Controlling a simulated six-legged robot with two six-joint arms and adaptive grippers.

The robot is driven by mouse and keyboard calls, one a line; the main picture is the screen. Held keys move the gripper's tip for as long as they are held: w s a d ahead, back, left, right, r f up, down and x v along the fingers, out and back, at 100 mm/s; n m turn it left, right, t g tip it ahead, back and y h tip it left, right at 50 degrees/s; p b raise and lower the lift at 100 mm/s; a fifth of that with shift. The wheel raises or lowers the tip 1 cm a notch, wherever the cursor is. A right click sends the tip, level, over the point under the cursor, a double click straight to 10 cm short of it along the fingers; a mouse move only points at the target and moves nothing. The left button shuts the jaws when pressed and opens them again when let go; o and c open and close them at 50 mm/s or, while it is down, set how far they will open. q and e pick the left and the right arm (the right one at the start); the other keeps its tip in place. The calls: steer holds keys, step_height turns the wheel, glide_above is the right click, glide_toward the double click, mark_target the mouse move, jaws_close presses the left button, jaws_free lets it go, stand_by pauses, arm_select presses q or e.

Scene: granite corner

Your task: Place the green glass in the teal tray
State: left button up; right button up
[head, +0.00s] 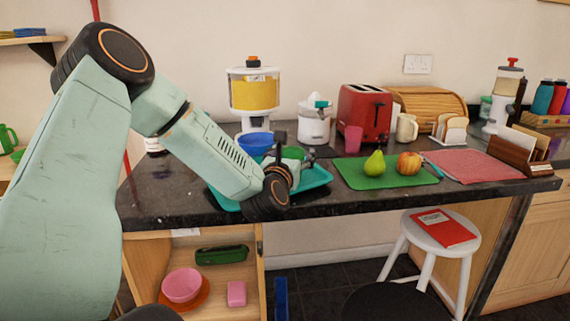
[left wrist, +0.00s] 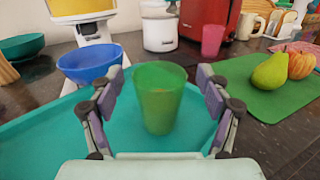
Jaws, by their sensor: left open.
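The green glass (left wrist: 160,98) stands upright over the teal tray (left wrist: 50,138), between the two spread fingers of my left gripper (left wrist: 160,84). Gaps show between the glass and both fingers, and its base appears to rest on the tray floor. In the head view the green glass (head: 293,153) is partly hidden behind my left gripper (head: 291,160). The teal tray (head: 318,178) lies on the dark counter there, partly covered by my left arm. My left gripper is open. My right gripper is not in view.
A blue bowl (head: 254,144) stands behind the tray. A green board (head: 352,174) with a pear (head: 374,164) and an apple (head: 408,163) lies to the right. A pink cup (head: 353,139) and red toaster (head: 364,112) stand further back. The counter's front edge is close to the tray.

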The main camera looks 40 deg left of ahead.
arm_select(q)
steer(key=p+v, duration=0.2)
steer(key=v, duration=0.8)
steer(key=shift+s+r, duration=0.1)
steer(key=shift+s, duration=0.05)
